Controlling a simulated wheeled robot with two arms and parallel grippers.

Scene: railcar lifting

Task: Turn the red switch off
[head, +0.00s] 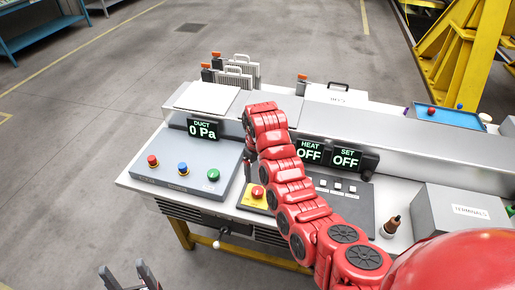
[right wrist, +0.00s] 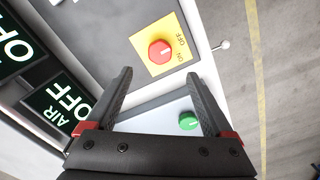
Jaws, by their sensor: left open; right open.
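The red switch (head: 257,191) is a round red knob on a yellow plate (head: 245,203) marked ON and OFF, at the left end of a dark panel. It also shows in the right wrist view (right wrist: 160,52), beyond my fingertips and untouched. I cannot tell which label its pale mark points to. My right gripper (right wrist: 160,77) is open and empty, with the knob just past the gap between its fingers. In the head view my red right arm hides most of that gripper. My left gripper (head: 127,268) is open and empty at the bottom left, below the bench front.
A grey panel (head: 185,184) with red, blue and green buttons lies left of the switch. Displays read DUCT 0 Pa (head: 202,130), HEAT OFF (head: 310,151) and SET OFF (head: 346,157); AIR OFF (right wrist: 60,108) shows in the wrist view. A terminals box (head: 460,213) stands at right.

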